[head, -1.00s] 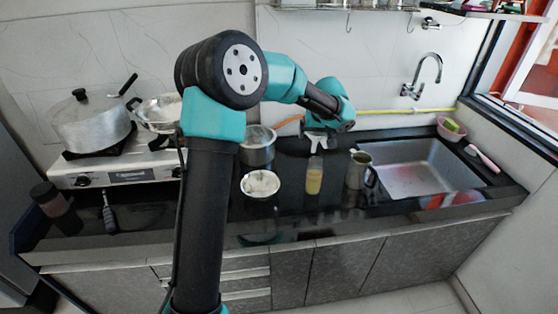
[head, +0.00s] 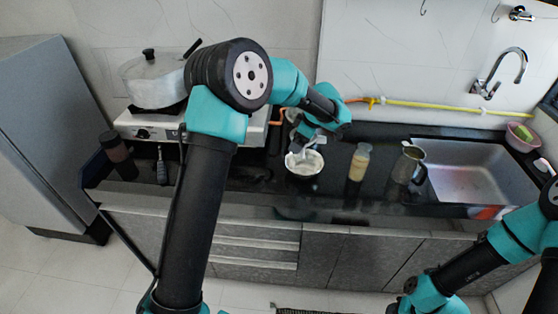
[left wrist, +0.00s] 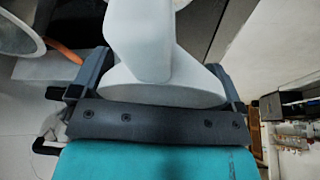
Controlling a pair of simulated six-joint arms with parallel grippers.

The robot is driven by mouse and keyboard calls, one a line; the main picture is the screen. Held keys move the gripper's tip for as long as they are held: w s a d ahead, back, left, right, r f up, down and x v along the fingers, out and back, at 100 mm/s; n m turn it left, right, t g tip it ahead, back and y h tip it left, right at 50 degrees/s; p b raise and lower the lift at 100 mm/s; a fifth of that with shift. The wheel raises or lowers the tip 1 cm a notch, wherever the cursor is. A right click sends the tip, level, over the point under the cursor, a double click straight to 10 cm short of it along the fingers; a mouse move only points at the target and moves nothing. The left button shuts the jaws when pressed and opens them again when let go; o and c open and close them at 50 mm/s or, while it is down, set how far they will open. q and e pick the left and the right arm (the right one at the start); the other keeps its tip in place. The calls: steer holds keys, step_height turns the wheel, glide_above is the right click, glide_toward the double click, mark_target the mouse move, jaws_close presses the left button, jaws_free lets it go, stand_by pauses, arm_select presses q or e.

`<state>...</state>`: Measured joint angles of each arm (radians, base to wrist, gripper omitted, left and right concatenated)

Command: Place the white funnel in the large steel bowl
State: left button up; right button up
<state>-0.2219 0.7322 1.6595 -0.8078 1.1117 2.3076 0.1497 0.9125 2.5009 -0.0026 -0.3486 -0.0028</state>
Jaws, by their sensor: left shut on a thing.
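The white funnel (left wrist: 145,45) fills the middle of the left wrist view, held between the jaws of my left gripper (left wrist: 155,92). A curved metal rim (left wrist: 22,38) shows at the upper left of the wrist view. My right arm enters at the lower right of the head view; its jaws are not clear.
A bottle with a yellowish lower part (head: 359,162) and a steel jug (head: 408,165) stand right of the bowl, before the sink (head: 470,170). A big lidded pot (head: 155,82) is on the stove (head: 145,128). A dark jar (head: 117,155) stands at the counter's left.

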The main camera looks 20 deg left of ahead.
mark_target(301, 156)
arm_select(q)
steer(key=shift+s+a+f+n, duration=0.1)
steer(key=shift+s+a+n, duration=0.1)
steer(key=shift+n, duration=0.1)
steer(key=shift+d, duration=0.1)
step_height(301, 156, down, 6)
stand_by(0.4)
steer(key=shift+f, duration=0.15)
steer(key=shift+f, duration=1.85)
steer(key=shift+f, duration=0.15)
steer(key=o, duration=0.5)
steer(key=shift+o, duration=0.2)
